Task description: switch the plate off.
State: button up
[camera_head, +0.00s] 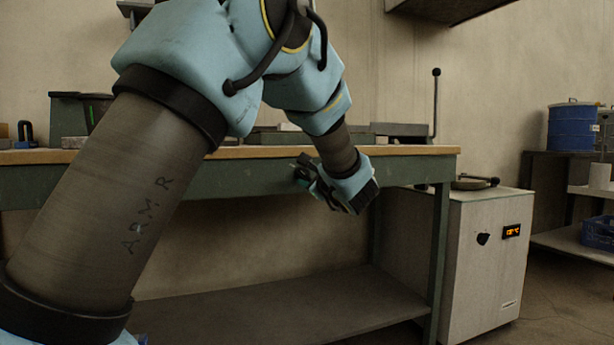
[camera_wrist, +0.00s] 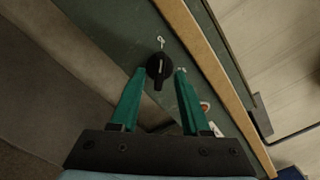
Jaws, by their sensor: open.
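A black rotary knob (camera_wrist: 159,66) with a pale pointer line sits on the dark green front panel (camera_wrist: 110,28) of the workbench. White marks lie above it and to its right. My gripper (camera_head: 304,176) is at the bench's front edge in the head view. In the wrist view its two green fingers are open, one on each side of the knob's lower part. I cannot tell whether they touch it. The knob is hidden in the head view. A flat grey unit (camera_head: 397,130) stands on the bench; I cannot tell whether it is the plate.
The wooden bench edge (camera_wrist: 205,62) runs close to the right finger. A small red round part (camera_wrist: 204,106) is on the panel nearby. A white cabinet (camera_head: 485,265) with a lit orange display stands right of the bench. A low shelf (camera_head: 280,310) lies under the bench.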

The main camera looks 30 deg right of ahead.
jog(key=s+a+p, duration=0.1)
jog(key=s, duration=0.8)
jog(key=shift+a, duration=0.1)
jog(key=w+a+f+n+g+y, duration=0.2)
jog(key=a+f+n+g, duration=0.15)
jog(key=a, duration=0.45)
jog(key=w+a+f+n+g+y, duration=0.1)
jog(key=a+f+n+g+y, duration=0.15)
jog(key=a+f, duration=0.45)
jog(key=w+a+f+n+g+y, duration=0.2)
jog(key=a+f+n+y, duration=0.1)
jog(key=a, duration=0.7)
jog(key=s+a+f+n+g+h+p, duration=0.1)
jog(key=s+a+f+n+g+h, duration=0.35)
jog(key=a+n, duration=0.45)
jog(key=s+a+f+n+g+h+p, duration=0.1)
jog(key=s+a+f+n+g, duration=0.35)
jog(key=s+a+n, duration=0.4)
notch_tip(320, 180, up, 38)
jog(key=p, duration=3.7)
jog(key=shift+a+f+t+p, duration=0.15)
jog(key=shift+a+t+p, duration=0.15)
jog(key=shift+t+p, duration=0.1)
